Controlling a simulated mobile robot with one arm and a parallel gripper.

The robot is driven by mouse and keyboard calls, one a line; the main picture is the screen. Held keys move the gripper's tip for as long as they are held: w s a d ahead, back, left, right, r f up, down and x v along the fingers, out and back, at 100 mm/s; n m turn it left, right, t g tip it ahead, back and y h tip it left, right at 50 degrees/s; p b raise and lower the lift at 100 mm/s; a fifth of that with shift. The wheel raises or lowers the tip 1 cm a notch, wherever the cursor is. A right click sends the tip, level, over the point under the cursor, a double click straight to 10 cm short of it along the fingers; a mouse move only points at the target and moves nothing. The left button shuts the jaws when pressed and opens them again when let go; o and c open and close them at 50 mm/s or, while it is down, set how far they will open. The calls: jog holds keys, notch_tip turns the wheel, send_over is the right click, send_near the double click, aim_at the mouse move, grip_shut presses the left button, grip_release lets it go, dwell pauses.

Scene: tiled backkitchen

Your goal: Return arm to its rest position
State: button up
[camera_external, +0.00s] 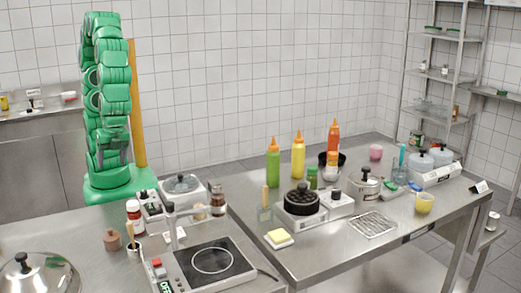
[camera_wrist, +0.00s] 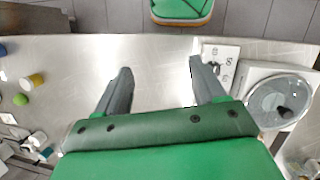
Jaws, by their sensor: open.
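My green arm (camera_external: 108,95) stands folded and upright above its green base (camera_external: 112,183), at the left of the external view behind the front worktop. My gripper (camera_wrist: 160,82) is open in the wrist view, with two dark grey fingers spread wide and nothing between them. Bare steel worktop (camera_wrist: 150,60) shows between and beyond the fingers. The fingers are not clearly made out in the external view. I cannot tell the exact height of the fingers above the steel.
A lidded pan (camera_external: 181,187) stands near my base; a lidded pan also shows in the wrist view (camera_wrist: 280,100). An induction hob (camera_external: 213,262) is on the front worktop. Bottles, including a green one (camera_external: 273,162), crowd the right table. A wooden post (camera_external: 138,105) rises beside my arm.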

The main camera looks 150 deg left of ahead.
jog(key=s+r+m+t+y, duration=0.1)
jog(key=s+r+m, duration=0.1)
jog(key=s, duration=0.7)
jog(key=shift+s+y, duration=0.25)
jog(key=shift+y, duration=0.15)
dwell(0.4)
